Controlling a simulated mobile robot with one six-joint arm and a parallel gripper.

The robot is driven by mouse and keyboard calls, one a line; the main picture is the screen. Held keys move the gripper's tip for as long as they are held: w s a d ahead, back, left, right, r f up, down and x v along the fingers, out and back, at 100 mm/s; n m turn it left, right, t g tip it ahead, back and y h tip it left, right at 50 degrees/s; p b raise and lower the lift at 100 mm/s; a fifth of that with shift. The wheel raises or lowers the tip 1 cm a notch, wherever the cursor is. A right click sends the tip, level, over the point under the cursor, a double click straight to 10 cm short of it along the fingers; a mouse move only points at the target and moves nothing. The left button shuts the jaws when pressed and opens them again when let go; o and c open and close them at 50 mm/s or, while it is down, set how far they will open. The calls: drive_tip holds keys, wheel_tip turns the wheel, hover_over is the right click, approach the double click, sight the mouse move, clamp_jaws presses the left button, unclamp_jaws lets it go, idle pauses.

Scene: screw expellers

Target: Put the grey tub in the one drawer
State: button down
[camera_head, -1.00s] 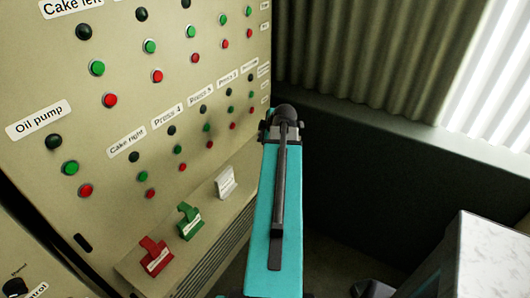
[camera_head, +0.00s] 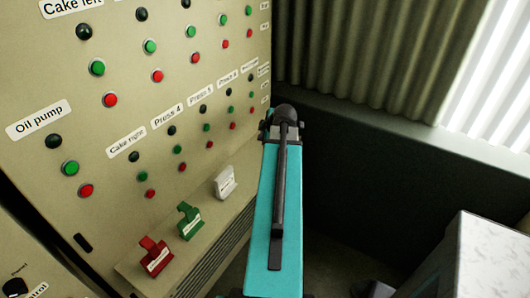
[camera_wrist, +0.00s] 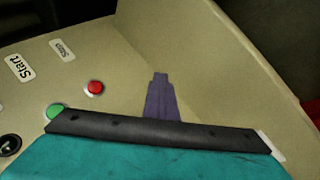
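I see no grey tub and no drawer that I can make out in either view. My teal arm link stands upright in the middle of the head view, in front of the control panel's right edge.
A beige control panel (camera_head: 215,90) with rows of buttons fills the left. Red (camera_head: 155,255), green (camera_head: 189,221) and white (camera_head: 225,183) tagged pieces sit on its ledge. A marble-topped block (camera_head: 495,255) stands at lower right. Pleated curtains (camera_head: 370,50) hang behind. The wrist view shows a red button (camera_wrist: 94,88).

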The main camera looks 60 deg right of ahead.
idle(0.4)
drive_tip(key=c, duration=1.7)
unclamp_jaws()
drive_tip(key=shift+r, duration=0.1)
drive_tip(key=shift+b+v, duration=3.25)
drive_tip(key=shift+v, duration=3.55)
drive_tip(key=shift+a, duration=0.15)
